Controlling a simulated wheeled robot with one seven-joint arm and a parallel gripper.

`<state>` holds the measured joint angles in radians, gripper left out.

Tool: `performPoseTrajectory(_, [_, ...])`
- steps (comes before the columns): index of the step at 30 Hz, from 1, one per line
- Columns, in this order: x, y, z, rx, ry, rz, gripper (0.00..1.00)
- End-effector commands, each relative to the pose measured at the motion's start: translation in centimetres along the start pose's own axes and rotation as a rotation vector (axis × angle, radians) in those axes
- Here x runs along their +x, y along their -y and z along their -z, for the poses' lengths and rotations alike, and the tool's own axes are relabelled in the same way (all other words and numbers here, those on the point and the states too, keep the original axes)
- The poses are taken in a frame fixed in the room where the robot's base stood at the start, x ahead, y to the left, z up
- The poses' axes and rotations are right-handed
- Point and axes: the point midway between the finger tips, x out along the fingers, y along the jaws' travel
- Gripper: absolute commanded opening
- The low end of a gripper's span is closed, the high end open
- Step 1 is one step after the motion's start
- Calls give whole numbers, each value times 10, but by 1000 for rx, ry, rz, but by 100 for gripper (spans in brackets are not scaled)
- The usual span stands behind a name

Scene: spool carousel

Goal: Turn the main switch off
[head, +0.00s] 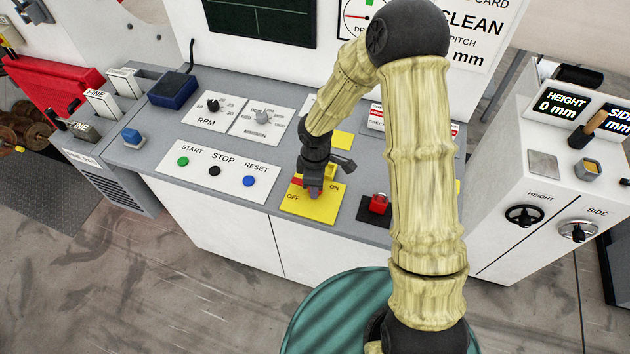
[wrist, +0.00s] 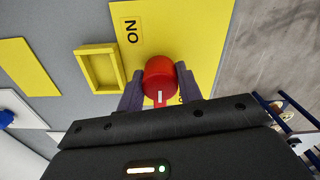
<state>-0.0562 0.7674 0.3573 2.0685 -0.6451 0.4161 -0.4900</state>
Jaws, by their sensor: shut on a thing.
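The main switch is a red rotary knob (wrist: 160,76) on a yellow plate marked OFF and ON. In the wrist view its white mark points down the picture, towards a label mostly hidden by my gripper, and away from the ON label (wrist: 131,30). My gripper (wrist: 160,90) is shut on the knob, one dark finger on each side. In the head view the yellow plate (head: 322,213) is on the grey console top, with OFF at the left and ON at the right. My gripper (head: 312,190) covers most of the knob there.
A red switch (head: 378,203) on a black base is to the right. START, STOP and RESET buttons (head: 215,171) are to the left, with dials behind. A side cabinet with handwheels (head: 525,215) stands at the right.

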Motion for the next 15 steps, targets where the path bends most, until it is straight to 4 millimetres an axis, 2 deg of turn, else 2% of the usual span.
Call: performPoseTrajectory(15, [-2, -2, 1, -53, -4, -7, 13])
